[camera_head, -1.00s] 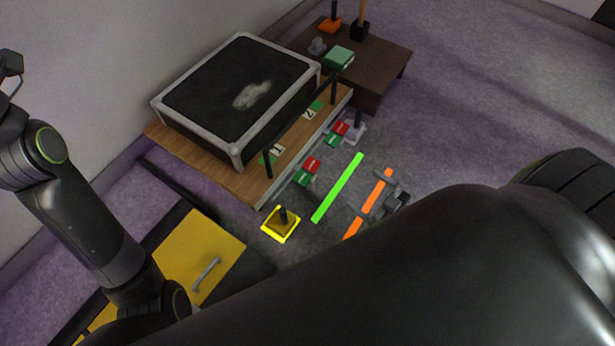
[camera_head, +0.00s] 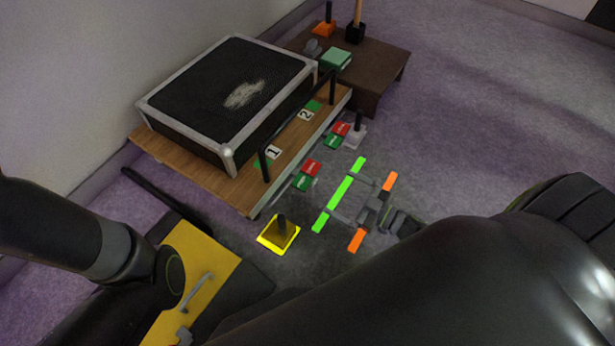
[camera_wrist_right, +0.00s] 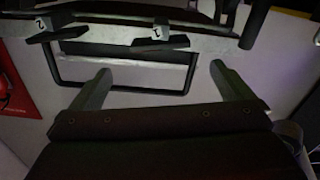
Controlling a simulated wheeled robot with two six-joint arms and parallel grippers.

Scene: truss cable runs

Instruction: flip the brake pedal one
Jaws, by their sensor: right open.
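Two pedals, each with a red and a green plate, stand at the front edge of a wooden platform. The one near label 1 (camera_head: 273,152) has a red plate (camera_head: 311,168) and a green plate (camera_head: 303,183). The other, near label 2 (camera_head: 305,115), shows red (camera_head: 341,129) and green (camera_head: 333,142). My right gripper (camera_head: 345,194) is open and empty, its fingers apart and pointing toward the platform, short of the pedals. In the right wrist view its fingers (camera_wrist_right: 161,85) frame a dark bar; two dark flaps (camera_wrist_right: 58,35) show beyond. My left gripper is out of view.
A black case (camera_head: 225,95) rests on the platform (camera_head: 215,180), with a dark rail along its front. A yellow square with a post (camera_head: 279,234) and a yellow panel (camera_head: 215,275) are nearer. Carpet right is clear.

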